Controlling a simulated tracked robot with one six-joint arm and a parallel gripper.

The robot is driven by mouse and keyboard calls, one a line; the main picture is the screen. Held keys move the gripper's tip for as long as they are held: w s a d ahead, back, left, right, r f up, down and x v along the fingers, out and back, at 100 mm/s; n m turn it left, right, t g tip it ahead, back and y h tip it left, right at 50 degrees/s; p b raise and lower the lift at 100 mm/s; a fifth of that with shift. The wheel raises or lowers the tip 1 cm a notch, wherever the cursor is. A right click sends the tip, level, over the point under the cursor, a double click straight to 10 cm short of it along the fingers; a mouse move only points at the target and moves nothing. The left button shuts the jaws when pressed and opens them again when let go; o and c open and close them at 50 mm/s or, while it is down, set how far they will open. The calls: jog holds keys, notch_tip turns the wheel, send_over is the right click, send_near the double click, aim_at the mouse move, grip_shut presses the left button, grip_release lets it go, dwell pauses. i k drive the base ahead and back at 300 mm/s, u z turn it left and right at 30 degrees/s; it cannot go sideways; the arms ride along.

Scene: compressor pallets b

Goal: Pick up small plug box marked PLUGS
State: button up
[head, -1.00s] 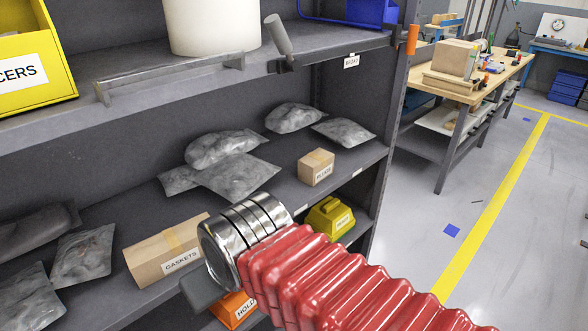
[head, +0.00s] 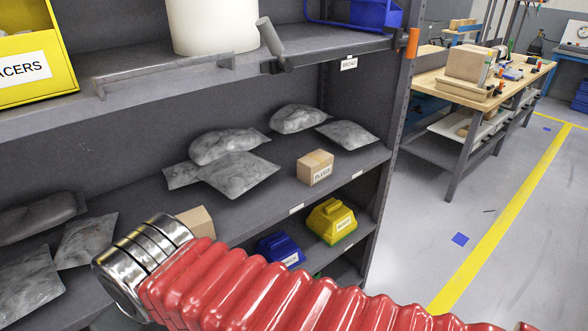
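My red ribbed arm crosses the bottom of the head view and ends in a silver wrist at lower left. The wrist is well left of the plug box and in front of the shelf. My gripper's fingers do not show, so I cannot see whether they are open or shut. Nothing touches the plug box.
Grey bags (head: 238,173) lie left of and behind the plug box. A larger carton (head: 197,222) is mostly hidden by my arm. Yellow (head: 331,222) and blue (head: 280,250) boxes sit on the shelf below. The upper shelf's bar and clamp (head: 272,48) overhang. The right-hand floor is open.

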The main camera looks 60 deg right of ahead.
aim_at(312, 168)
jog(key=u, duration=1.15)
jog(key=k, duration=1.3)
jog(key=z, duration=0.4)
jog(key=i, duration=1)
jog(key=z, duration=0.1)
